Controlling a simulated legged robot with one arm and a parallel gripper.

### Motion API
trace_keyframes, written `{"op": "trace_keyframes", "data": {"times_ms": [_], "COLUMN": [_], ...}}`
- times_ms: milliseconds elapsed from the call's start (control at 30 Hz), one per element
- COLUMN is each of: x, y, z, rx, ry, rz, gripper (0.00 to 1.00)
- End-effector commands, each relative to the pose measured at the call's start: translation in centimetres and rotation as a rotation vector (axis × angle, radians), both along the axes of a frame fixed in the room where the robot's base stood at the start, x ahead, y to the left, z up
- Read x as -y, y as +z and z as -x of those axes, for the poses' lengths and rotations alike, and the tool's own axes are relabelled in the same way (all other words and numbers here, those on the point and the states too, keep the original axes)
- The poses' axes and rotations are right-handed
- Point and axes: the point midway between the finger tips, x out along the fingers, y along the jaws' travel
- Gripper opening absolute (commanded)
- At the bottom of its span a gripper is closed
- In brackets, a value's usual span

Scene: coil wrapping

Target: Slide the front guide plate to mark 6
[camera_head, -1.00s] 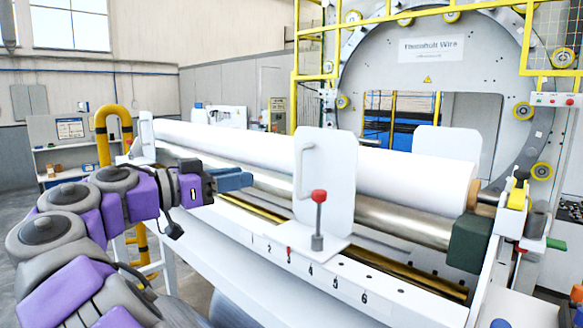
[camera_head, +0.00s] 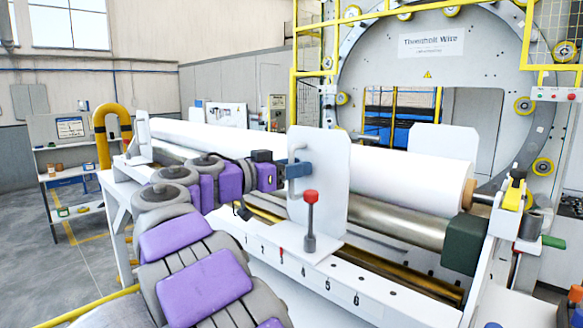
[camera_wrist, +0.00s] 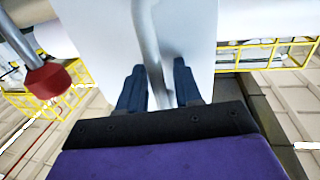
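The front guide plate (camera_head: 330,155) is a white upright panel on a foot at the front rail. Its red-knobbed lever (camera_head: 311,215) stands upright on the foot. A small red pointer (camera_head: 281,251) sits near mark 3 on the scale; mark 6 (camera_head: 356,298) is farther right. My gripper (camera_head: 303,170) is at the plate's left side, at its handle. In the wrist view, the pale handle bar (camera_wrist: 150,50) runs between the two dark blue fingers (camera_wrist: 158,82). A slight gap shows on the right of the bar, so the fingers look open around it.
A long white roll (camera_head: 405,178) lies behind the plate, above a metal roller (camera_head: 400,220). Another white plate (camera_head: 445,141) stands behind the roll. A dark green block (camera_head: 464,245) sits at the roller's right end. The rail right of the plate is clear.

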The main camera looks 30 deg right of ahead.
Motion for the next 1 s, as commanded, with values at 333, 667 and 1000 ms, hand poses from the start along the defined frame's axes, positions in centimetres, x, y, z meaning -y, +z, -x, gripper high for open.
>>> {"op": "trace_keyframes", "data": {"times_ms": [333,667,1000], "x": [-0.5,-0.48,-0.39], "y": [0.05,0.05,0.04], "z": [0.07,0.03,0.02], "rx": [-0.001,-0.001,-0.001], "ry": [-0.004,-0.003,-0.004], "rz": [0.003,0.003,0.003], "gripper": [0.22,0.0,0.0]}}
